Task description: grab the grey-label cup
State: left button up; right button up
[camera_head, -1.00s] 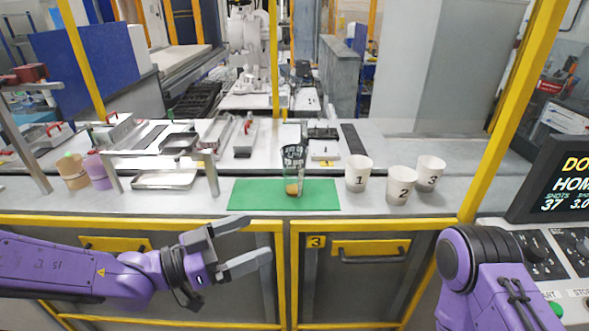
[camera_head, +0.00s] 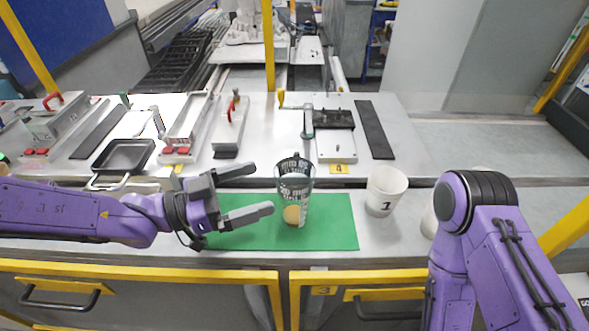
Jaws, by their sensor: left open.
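The grey-label cup (camera_head: 295,187) is a clear upright glass with a dark grey, lettered label around it. It stands on the green mat (camera_head: 338,232), with a small tan, ball-like thing (camera_head: 292,214) showing low in it. My left gripper (camera_head: 257,190) is open and empty. Its two fingers point right toward the cup, with the tips just left of it and a small gap between. My right arm comes in at the lower right, but its gripper is out of view.
A white paper cup marked 1 (camera_head: 386,191) stands to the right of the mat. Another white cup (camera_head: 428,223) is mostly hidden behind my right arm. Yellow-framed drawers are below the counter.

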aim_at(278, 184)
pick_arm(q)
jog(key=d, duration=0.1)
jog(key=d+p, duration=0.1)
jog(key=d, duration=0.1)
jog(key=d+r, duration=0.1)
jog(key=d, duration=0.1)
jog(key=shift+w+d, duration=0.2)
jog(key=shift+w, duration=0.2)
jog(key=w+d+p, duration=0.1)
jog(key=d, duration=0.1)
jog(key=w+d+p, duration=0.1)
jog(key=shift+w+d+f+p, duration=0.35)
jog(key=shift+w+d, duration=0.1)
jog(key=shift+d, duration=0.25)
jog(key=shift+s+d, duration=0.1)
jog(key=shift+s, duration=0.15)
jog(key=c, duration=1.3)
